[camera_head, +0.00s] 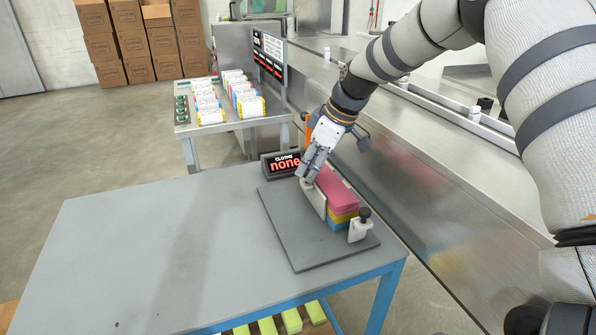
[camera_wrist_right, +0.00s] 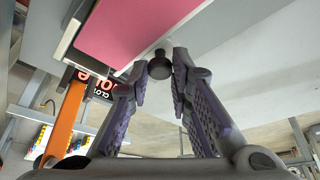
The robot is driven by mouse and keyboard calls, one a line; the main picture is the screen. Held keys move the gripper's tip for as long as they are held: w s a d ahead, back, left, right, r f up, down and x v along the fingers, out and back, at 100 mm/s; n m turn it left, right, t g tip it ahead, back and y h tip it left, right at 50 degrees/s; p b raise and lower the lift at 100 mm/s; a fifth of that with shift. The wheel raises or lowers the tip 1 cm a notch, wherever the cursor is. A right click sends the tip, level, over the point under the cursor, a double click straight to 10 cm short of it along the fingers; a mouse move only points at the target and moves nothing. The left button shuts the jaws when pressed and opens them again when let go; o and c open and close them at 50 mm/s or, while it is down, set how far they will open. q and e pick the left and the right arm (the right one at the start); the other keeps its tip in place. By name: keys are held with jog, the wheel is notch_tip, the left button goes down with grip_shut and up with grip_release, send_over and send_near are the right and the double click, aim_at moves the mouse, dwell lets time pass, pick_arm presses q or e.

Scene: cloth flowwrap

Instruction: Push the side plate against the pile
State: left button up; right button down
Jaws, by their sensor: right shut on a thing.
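The pile of folded cloths (camera_head: 343,203), pink on top with yellow and blue below, lies on a dark grey board (camera_head: 290,236). The pale side plate (camera_head: 316,203) stands upright along the pile's left long side; whether it touches the cloths I cannot tell. My right gripper (camera_head: 305,174) is at the far end of this plate, fingers pointing down. In the right wrist view, its fingertips (camera_wrist_right: 160,72) close around a dark knob (camera_wrist_right: 159,66), beside the pink cloth (camera_wrist_right: 135,28). The fingers hide part of the plate. My left gripper is not in view.
A white end plate (camera_head: 358,230) with a black knob stands at the pile's near end. The grey table (camera_head: 150,235) is clear on the left. A steel conveyor side runs along the right.

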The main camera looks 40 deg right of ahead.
aim_at(331, 185)
jog(key=shift+d, duration=0.1)
jog(key=c, duration=1.5)
grip_release()
jog(key=shift+o, duration=0.2)
jog(key=v, duration=1.2)
jog(key=shift+w, duration=0.1)
